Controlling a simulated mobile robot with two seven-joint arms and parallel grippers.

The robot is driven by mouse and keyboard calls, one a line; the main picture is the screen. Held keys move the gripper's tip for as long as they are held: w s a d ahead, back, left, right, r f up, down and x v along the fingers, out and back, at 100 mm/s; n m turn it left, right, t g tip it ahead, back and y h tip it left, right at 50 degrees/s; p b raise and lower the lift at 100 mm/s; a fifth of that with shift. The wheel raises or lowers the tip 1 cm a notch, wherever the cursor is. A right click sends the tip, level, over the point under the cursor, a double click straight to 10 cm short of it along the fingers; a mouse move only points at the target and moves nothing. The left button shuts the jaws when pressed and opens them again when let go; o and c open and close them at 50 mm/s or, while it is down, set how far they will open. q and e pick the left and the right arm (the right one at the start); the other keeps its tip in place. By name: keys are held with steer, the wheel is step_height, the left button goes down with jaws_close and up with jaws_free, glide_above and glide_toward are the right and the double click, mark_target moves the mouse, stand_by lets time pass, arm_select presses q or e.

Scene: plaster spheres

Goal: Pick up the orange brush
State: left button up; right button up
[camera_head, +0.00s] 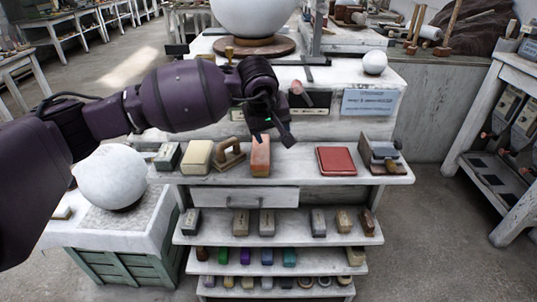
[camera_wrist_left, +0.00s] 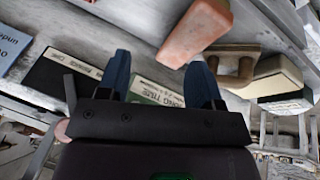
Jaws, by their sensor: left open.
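A salmon-orange block (camera_head: 261,155), the only orange thing like the brush, lies on the white top shelf (camera_head: 295,168). Bristles cannot be made out. It also shows in the left wrist view (camera_wrist_left: 196,32) at the top, beyond the fingertips and apart from them. My left gripper (camera_head: 281,132) hangs just above and to the right of the block in the head view. In the left wrist view its two dark blue fingers (camera_wrist_left: 160,76) are spread apart with nothing held between them. My right gripper is not in view.
A wooden-handled tool (camera_head: 230,155) and a cream box (camera_head: 198,156) stand left of the block. A red flat case (camera_head: 337,160) and a metal device (camera_head: 382,153) lie to the right. A large white sphere (camera_head: 252,15) stands behind. Bare shelf separates block and case.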

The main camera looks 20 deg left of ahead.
mark_target(260, 151)
arm_select(q)
steer(key=a+m+y, duration=0.2)
steer(key=shift+s+a, duration=0.1)
steer(key=shift+a, duration=0.2)
steer(key=shift+s+a+m, duration=0.1)
steer(key=shift+a+m, duration=0.15)
steer(key=shift+m, duration=0.25)
steer(key=x, duration=0.5)
steer(key=shift+d+f+b, duration=0.1)
steer(key=shift+f+b, duration=0.2)
steer(key=shift+f, duration=0.05)
steer(key=x, duration=0.4)
steer(key=shift+s+d+f, duration=0.1)
steer(key=shift+s+f, duration=0.2)
steer(key=shift+s, duration=0.05)
steer(key=shift+w+f, duration=0.3)
steer(key=shift+f, duration=0.1)
steer(key=c, duration=0.6)
steer(key=shift+c, duration=0.2)
steer(key=shift+s+r, duration=0.1)
steer(key=shift+r, duration=0.05)
